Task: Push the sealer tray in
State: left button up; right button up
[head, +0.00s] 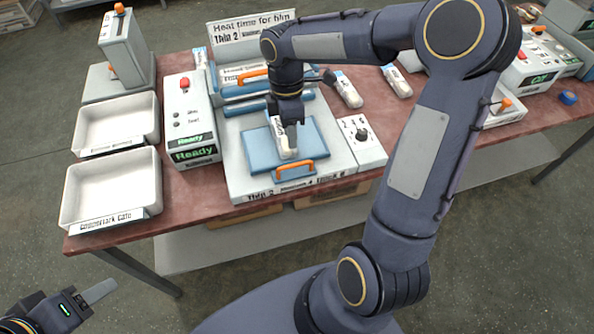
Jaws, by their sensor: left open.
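The sealer tray (313,143) is a blue plate with an orange handle (294,170) at its front edge. It lies on the pale sealer base (238,172) in the middle of the table. A white packet (278,131) lies on the tray. My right gripper (291,140) points down over the tray, right at the packet; whether its fingers are closed on the packet is not clear. My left gripper (98,292) is open and empty at the lower left, off the table and well away from the tray.
A control box (192,118) reading "Ready" stands left of the sealer, and a dial box (361,143) stands right. Two white bins (110,188) sit at the left table edge. A blue upper part with another orange handle (252,76) stands behind the tray. Packets (348,90) lie behind.

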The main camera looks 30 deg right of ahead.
aim_at(292, 165)
jog(key=shift+n, duration=0.4)
jog(key=f, duration=0.6)
jog(key=s+f, duration=0.1)
jog(key=f, duration=0.1)
jog(key=shift+a+f, duration=0.3)
jog(key=shift+f, duration=0.1)
grip_shut()
jog(key=shift+p, duration=0.3)
